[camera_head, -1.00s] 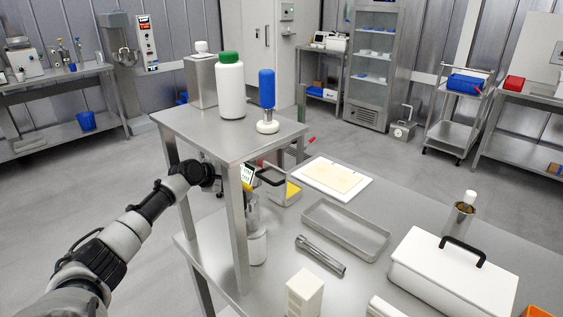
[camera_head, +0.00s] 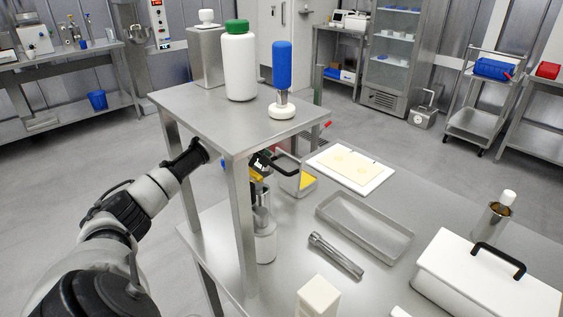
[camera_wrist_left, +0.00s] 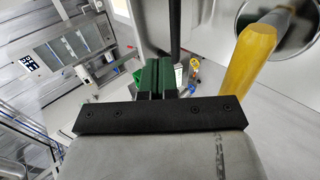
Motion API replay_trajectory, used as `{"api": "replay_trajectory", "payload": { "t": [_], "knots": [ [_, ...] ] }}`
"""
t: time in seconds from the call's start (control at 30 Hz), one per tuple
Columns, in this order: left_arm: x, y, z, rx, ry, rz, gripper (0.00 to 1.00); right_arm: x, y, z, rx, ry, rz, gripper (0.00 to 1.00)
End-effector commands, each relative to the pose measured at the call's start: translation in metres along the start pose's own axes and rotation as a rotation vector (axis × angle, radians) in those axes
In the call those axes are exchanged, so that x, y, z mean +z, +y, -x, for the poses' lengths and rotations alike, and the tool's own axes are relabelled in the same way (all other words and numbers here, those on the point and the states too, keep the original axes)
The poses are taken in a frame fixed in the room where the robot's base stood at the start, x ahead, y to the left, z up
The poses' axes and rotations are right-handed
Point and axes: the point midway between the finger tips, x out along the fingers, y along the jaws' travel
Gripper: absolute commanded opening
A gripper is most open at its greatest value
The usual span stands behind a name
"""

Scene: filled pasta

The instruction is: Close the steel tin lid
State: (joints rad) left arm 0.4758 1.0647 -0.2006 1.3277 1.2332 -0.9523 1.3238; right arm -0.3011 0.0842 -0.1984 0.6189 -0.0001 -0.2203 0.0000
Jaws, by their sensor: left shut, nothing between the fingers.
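A small box with a black handle and yellow contents (camera_head: 306,181) stands under the steel shelf, partly hidden by its leg; I cannot tell for sure whether it is the steel tin or how its lid stands. My left arm reaches in behind the shelf leg. My left gripper (camera_head: 262,163) is beside that box, mostly hidden. In the left wrist view its green fingers (camera_wrist_left: 155,77) are shut and empty, close to a dark bar (camera_wrist_left: 175,30) and a grey panel (camera_wrist_left: 208,28). I cannot tell whether they touch. My right gripper is not in view.
A yellow handle (camera_wrist_left: 248,60) stands at a round steel opening (camera_wrist_left: 283,28), close to the gripper. The shelf (camera_head: 200,110) bears a green-capped bottle (camera_head: 240,70), a blue-handled tool (camera_head: 282,65) and a steel canister (camera_head: 207,58). An empty tray (camera_head: 365,226) and a steel rod (camera_head: 335,255) lie on the table.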

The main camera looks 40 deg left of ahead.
Motion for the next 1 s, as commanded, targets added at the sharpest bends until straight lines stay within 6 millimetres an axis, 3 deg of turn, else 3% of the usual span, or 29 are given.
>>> {"api": "replay_trajectory", "payload": {
  "t": [0.2,0.43,1.0],
  "knots": [
    [0.001,0.002,-0.042,0.003,-0.002,0.004,0.00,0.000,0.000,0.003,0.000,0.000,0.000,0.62],
    [0.001,0.001,-0.073,0.002,-0.001,0.003,0.00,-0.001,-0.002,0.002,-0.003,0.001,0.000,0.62],
    [0.001,0.002,-0.082,0.000,0.000,0.000,0.00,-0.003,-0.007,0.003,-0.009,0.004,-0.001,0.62]
  ]
}}
